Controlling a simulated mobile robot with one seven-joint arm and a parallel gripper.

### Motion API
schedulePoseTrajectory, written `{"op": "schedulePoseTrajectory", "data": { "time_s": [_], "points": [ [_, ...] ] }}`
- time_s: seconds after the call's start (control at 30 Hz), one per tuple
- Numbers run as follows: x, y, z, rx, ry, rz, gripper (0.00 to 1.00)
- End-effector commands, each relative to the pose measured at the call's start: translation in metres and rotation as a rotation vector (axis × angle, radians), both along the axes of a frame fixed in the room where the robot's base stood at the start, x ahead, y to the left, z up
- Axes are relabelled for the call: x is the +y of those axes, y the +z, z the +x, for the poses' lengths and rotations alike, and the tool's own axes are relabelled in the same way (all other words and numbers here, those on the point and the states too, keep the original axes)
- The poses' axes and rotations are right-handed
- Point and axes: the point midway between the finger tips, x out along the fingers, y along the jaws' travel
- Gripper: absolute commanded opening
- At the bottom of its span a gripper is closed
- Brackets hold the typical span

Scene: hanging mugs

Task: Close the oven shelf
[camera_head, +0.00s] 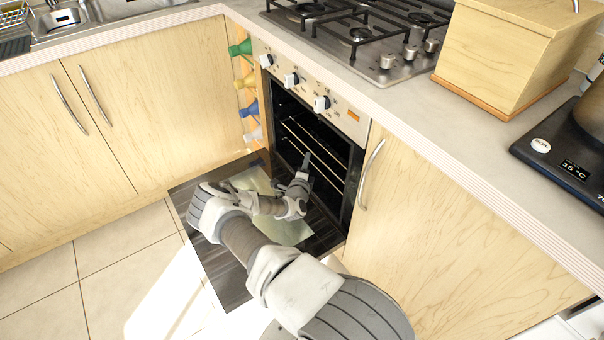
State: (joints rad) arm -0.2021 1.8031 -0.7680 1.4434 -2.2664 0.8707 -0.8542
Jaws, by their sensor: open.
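The oven (312,150) is built into the counter front, and its dark cavity is exposed. Its door (215,262) is folded down and lies roughly level, with a pale glass pane in its middle. A wire shelf (310,146) shows inside the cavity as light metal rails. How far it is pulled out is hard to tell. My gripper (305,168) is open at the oven mouth, above the lowered door and in front of the shelf. Whether its fingers touch the shelf cannot be made out. My arm hides part of the door.
Oven knobs (321,104) line the panel above the cavity. Wooden cabinets stand on both sides, and a handle (371,172) sticks out right of the oven. Coloured bottles (245,82) sit in a narrow rack at left. Tiled floor (110,270) is clear at lower left.

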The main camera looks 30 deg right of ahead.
Motion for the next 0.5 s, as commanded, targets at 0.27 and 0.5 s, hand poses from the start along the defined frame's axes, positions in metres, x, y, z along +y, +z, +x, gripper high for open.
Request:
{"op": "schedulePoseTrajectory", "data": {
  "time_s": [0.27, 0.5],
  "points": [
    [0.044, 0.011, -0.045, 0.003, 0.001, -0.001, 0.41],
    [0.061, 0.013, -0.063, 0.0, -0.001, 0.0, 0.41]
  ]
}}
